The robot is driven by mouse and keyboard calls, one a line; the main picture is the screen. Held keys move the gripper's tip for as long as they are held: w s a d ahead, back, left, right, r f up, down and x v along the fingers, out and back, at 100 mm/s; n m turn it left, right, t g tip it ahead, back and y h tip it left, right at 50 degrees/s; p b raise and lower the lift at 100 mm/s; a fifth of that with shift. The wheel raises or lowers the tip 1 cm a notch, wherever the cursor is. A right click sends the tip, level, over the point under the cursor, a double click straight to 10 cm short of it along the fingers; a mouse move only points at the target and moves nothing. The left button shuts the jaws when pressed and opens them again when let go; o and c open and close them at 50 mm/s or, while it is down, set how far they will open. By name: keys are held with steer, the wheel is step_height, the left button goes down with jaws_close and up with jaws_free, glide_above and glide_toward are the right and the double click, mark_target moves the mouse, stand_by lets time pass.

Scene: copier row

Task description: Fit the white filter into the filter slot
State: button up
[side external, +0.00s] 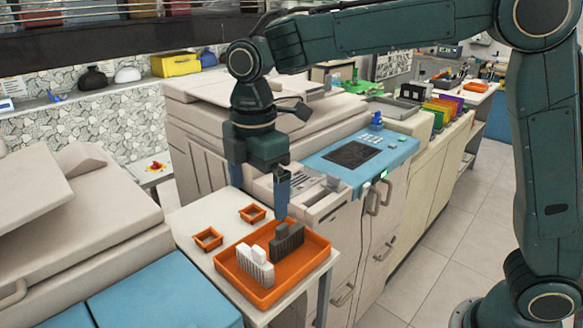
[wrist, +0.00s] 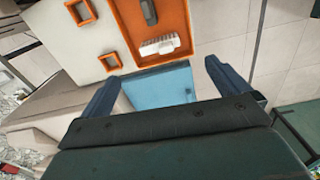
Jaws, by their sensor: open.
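The white filter (side external: 256,266) stands in the front part of an orange tray (side external: 228,272) on a small white table. It also shows in the wrist view (wrist: 160,46). A dark grey filter (side external: 288,242) stands behind it in the same tray. My gripper (side external: 281,214) points down above the tray's back end, nearer the dark filter. In the wrist view my gripper (wrist: 162,70) has its two blue fingers wide apart with nothing between them. The beige copier has a recessed panel (side external: 325,195) beside its blue control panel; I cannot tell which opening is the filter slot.
Two small orange square frames (side external: 208,238) (side external: 252,213) lie on the table (side external: 190,220) left of and behind the tray. The copier's blue control panel (side external: 360,152) stands close on the right. A beige machine with blue covers (side external: 160,298) is at the front left.

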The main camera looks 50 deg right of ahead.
steer(key=s+d+r+m+t, duration=0.3)
steer(key=s+d+r+m, duration=0.2)
steer(key=s+d+m, duration=0.45)
steer(key=s+d+f+m+t, duration=0.1)
steer(key=s+d+m, duration=0.3)
steer(key=s, duration=0.2)
steer(key=s+d+f+m+t, duration=0.1)
steer(key=s+d+f+m, duration=0.1)
steer(key=s+d+m, duration=0.2)
steer(key=s, duration=0.3)
steer(key=shift+s+d+f, duration=0.15)
steer(key=shift+s+f, duration=0.05)
steer(key=shift+f, duration=0.05)
steer(key=c, duration=1)
steer(key=shift+w, duration=0.15)
steer(key=shift+c, duration=0.2)
